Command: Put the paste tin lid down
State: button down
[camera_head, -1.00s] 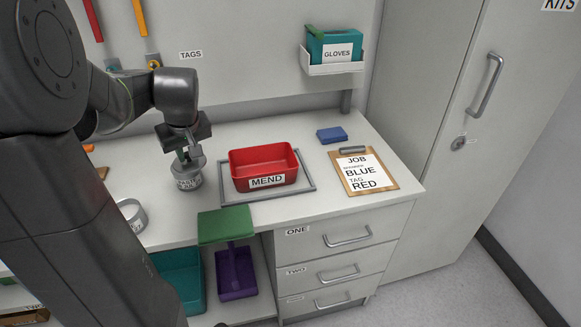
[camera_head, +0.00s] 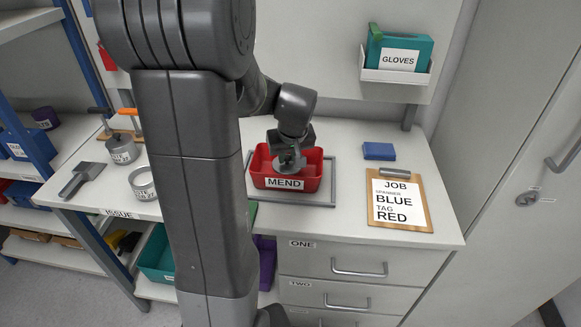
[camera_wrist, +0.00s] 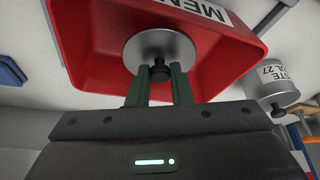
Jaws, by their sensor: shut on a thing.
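The paste tin lid is a round grey disc with a dark knob. It shows in the wrist view (camera_wrist: 152,45) and, small, in the head view (camera_head: 288,166). My gripper (camera_wrist: 160,78) is shut on the knob; in the head view it (camera_head: 291,153) is over the red MEND bin (camera_head: 286,184). The lid is over or within the bin's opening; I cannot tell whether it touches the floor. The open paste tin (camera_wrist: 271,88), grey with a white label, stands outside the bin in the wrist view.
The bin stands in a grey frame (camera_head: 334,180) on the white bench. A clipboard (camera_head: 398,203) and a blue block (camera_head: 379,151) lie to the right. Grey tins (camera_head: 122,150) and a scoop (camera_head: 82,177) are at the left. A gloves box (camera_head: 398,52) hangs behind.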

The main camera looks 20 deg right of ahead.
aim_at(289, 163)
jog(key=shift+f, duration=2)
jog(key=shift+f, duration=0.15)
jog(key=c, duration=1.3)
grip_release()
jog(key=shift+r, duration=0.2)
jog(key=shift+s+r, duration=0.1)
jog(key=shift+r, duration=0.15)
jog(key=v, duration=1.1)
jog(key=shift+r, duration=0.2)
jog(key=shift+s+f, duration=0.1)
jog(key=shift+s, duration=0.05)
